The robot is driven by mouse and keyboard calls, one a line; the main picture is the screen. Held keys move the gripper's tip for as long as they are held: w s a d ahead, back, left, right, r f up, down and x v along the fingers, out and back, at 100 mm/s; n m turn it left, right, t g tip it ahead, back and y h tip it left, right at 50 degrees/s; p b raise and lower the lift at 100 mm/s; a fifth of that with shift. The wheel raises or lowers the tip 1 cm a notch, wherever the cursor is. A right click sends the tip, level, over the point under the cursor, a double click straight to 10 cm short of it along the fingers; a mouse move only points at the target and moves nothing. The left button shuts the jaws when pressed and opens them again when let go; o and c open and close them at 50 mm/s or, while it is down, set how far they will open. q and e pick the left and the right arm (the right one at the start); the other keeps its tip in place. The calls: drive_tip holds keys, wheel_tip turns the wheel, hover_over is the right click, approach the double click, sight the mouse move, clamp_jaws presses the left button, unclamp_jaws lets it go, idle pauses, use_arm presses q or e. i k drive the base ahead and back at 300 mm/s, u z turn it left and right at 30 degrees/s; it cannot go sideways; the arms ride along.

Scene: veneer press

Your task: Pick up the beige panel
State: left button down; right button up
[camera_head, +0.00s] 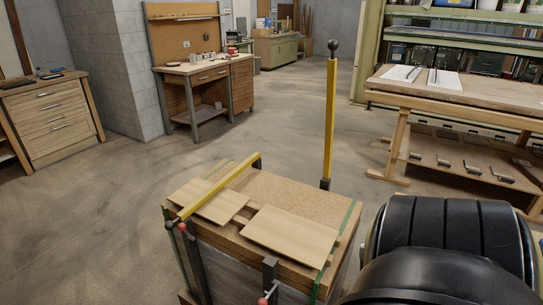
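A flat beige panel (290,234) lies on the brown top of the press (300,195), near its front right part. A second beige panel (222,209) lies to its left, partly under a yellow bar (228,184). I cannot tell which of the two the task means. Both lie flat and apart from each other. A large black part of my own arm fills the lower right corner.
A second yellow bar (330,120) with a dark ball end stands upright at the press's back right corner. A workbench (460,90) stands at the right, a desk (200,72) at the back left, drawers (52,118) at the far left. The floor between is clear.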

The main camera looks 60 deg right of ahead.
sight(309, 243)
drive_tip(key=i, duration=0.9)
drive_tip(key=z, duration=2.4)
